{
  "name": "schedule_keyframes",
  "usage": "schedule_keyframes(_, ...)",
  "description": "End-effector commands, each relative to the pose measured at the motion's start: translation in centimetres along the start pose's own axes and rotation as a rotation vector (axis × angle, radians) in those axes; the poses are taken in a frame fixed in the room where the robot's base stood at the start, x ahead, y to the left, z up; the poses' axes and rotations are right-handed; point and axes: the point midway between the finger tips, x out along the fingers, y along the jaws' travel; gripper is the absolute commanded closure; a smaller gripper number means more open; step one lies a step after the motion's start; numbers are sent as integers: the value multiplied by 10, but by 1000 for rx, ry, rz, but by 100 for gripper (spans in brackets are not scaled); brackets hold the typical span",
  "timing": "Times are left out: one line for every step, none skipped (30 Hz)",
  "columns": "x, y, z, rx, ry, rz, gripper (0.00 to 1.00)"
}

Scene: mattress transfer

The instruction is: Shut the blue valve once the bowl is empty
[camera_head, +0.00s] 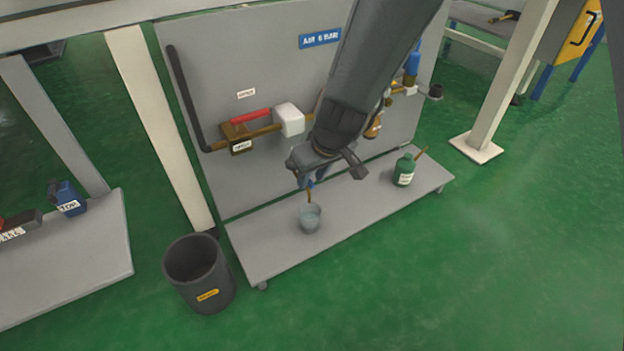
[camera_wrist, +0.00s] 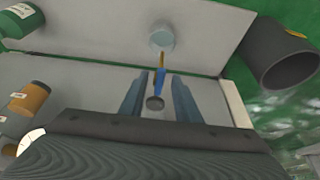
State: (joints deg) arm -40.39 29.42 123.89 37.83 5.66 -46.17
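A slim blue part (camera_wrist: 159,78), likely the blue valve, shows in the wrist view with a dark round end and a thin brown-yellow stem. The stem points to a pale blue-grey cup (camera_wrist: 162,38); the cup (camera_head: 310,220) stands on the panel's base in the head view. My gripper (camera_wrist: 158,98) is open, its fingers on either side of the blue part with gaps visible. In the head view the blue part (camera_head: 309,184) shows just below my gripper. The bowl cannot be made out; my arm covers that part of the panel, so its level is not visible.
A red-handled brass valve (camera_head: 250,117) and a white box (camera_head: 289,120) sit on the pipe at left. A green bottle (camera_head: 404,171) stands on the base at right. A dark bin (camera_head: 200,275) stands on the floor at front left. Open green floor lies at front right.

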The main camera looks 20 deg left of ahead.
Motion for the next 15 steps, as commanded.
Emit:
schedule_keyframes(1,0,0,0,0,0,70)
schedule_keyframes(1,0,0,0,1,0,70)
schedule_keyframes(1,0,0,0,1,0,70)
schedule_keyframes(1,0,0,0,1,0,70)
schedule_keyframes(1,0,0,0,1,0,70)
schedule_keyframes(1,0,0,0,1,0,70)
schedule_keyframes(1,0,0,0,1,0,70)
schedule_keyframes(1,0,0,0,0,0,75)
schedule_keyframes(0,0,0,0,0,0,82)
schedule_keyframes(0,0,0,0,0,0,87)
schedule_keyframes(1,0,0,0,0,0,92)
schedule_keyframes(1,0,0,0,0,0,99)
schedule_keyframes(0,0,0,1,0,0,100)
schedule_keyframes(0,0,0,0,0,0,100)
schedule_keyframes(0,0,0,1,0,0,100)
